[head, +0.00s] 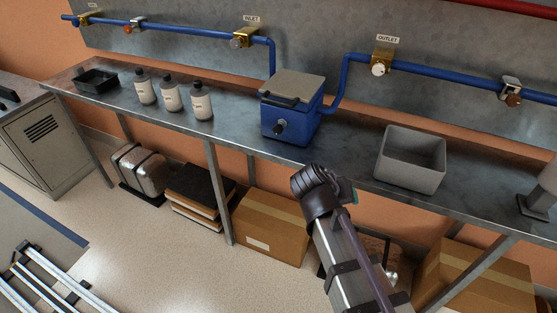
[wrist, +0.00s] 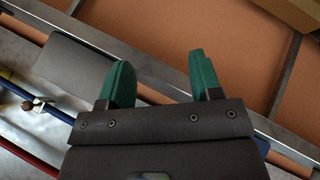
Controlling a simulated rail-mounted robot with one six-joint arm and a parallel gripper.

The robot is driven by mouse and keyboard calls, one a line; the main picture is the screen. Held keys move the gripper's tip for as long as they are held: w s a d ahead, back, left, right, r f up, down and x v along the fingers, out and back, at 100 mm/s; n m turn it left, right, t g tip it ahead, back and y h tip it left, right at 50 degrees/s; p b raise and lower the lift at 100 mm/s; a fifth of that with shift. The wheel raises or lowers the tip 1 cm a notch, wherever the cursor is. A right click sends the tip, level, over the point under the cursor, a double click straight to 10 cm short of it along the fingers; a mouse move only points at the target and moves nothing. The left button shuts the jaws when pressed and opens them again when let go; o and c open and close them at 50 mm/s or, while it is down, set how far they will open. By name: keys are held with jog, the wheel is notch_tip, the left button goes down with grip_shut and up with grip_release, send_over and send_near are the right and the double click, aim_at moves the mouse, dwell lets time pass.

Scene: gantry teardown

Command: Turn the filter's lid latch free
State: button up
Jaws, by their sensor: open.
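The filter (head: 298,129) is a blue box on the bench, with blue pipes joining it from both sides. Its grey lid (head: 296,83) is down. A dark bar (head: 279,99) lies along the lid's front edge and looks like the latch; its exact turn is too small to tell. A dark knob (head: 280,127) is on the front face. My gripper (head: 352,192) is in front of the bench edge, right of and below the filter, apart from it. In the wrist view its green fingers (wrist: 163,85) are spread with nothing between them.
An open grey bin (head: 411,160) stands on the bench right of the filter. Several white bottles (head: 172,96) and a black tray (head: 95,80) are to the left. Inlet valve (head: 243,38) and outlet valve (head: 381,62) sit on the wall pipes. Cardboard boxes (head: 270,226) lie under the bench.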

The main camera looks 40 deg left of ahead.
jog(key=s+a+f+t+y+b, duration=0.1)
jog(key=s+a+t+y+b, duration=0.15)
jog(key=a, duration=0.55)
jog(key=s+a+f+t+y+b, duration=0.1)
jog(key=s+a+t+b, duration=0.15)
jog(key=a, duration=0.45)
jog(key=m+t+y+p, duration=0.1)
jog(key=m+t+y, duration=0.1)
jog(key=t+y, duration=0.2)
send_near(276, 131)
jog(key=x, duration=1.1)
jog(key=shift+w+r, duration=0.1)
jog(key=c, duration=0.9)
jog(key=shift+c, duration=0.2)
